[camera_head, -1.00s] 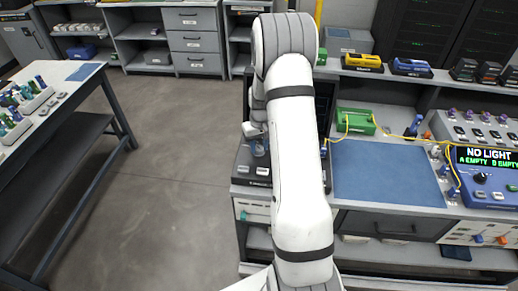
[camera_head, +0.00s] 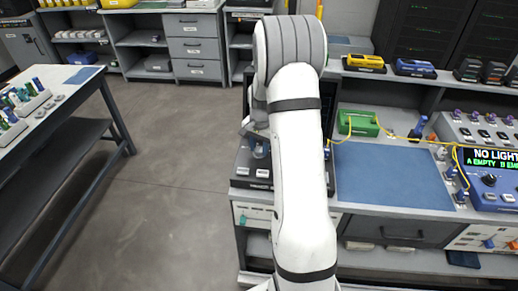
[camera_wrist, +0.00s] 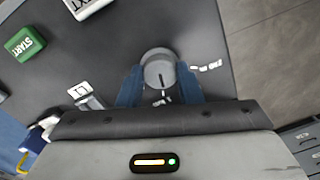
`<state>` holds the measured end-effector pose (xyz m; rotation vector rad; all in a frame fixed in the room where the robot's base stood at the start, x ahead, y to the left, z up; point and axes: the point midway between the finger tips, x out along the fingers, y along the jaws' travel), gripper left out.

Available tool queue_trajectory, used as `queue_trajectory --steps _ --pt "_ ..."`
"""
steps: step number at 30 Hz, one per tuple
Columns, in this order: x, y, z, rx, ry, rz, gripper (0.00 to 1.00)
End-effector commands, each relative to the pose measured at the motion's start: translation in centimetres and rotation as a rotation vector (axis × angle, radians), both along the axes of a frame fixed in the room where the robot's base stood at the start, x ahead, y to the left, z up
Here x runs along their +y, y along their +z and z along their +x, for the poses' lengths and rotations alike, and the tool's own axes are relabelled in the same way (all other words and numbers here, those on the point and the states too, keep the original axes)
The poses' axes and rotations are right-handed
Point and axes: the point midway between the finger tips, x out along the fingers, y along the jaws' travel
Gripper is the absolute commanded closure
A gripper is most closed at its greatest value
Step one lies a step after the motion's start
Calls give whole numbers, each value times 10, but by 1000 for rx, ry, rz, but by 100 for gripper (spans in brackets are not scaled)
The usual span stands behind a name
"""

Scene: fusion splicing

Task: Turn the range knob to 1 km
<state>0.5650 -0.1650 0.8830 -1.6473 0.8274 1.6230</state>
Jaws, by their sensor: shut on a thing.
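The range knob (camera_wrist: 158,66) is a round grey knob on a dark panel in the wrist view. My gripper (camera_wrist: 160,88) has its two blue fingers on either side of the knob, shut on it. A dark line on the knob points toward the lower edge of the view. Small white labels lie below and right of it, too small to read. In the head view the dark device (camera_head: 252,170) stands at the bench's left end, partly hidden by my arm. The knob cannot be made out there.
The wrist view shows a green START button (camera_wrist: 25,43) and a white NEXT button (camera_wrist: 88,5). In the head view, a blue mat (camera_head: 390,176), a green box (camera_head: 358,123) with yellow fibre and a blue tester (camera_head: 490,180) reading NO LIGHT lie right of my arm.

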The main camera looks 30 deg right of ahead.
Motion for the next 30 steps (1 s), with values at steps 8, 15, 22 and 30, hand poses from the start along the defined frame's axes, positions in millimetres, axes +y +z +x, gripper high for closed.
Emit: queue_trajectory --steps 8,15,22,30 --pt "0 1 1 -4 -109 -1 91" --pt "0 1 1 -4 -140 -1 91" --pt "0 1 1 -4 -142 -1 91" --pt "0 1 1 -3 -142 0 56"
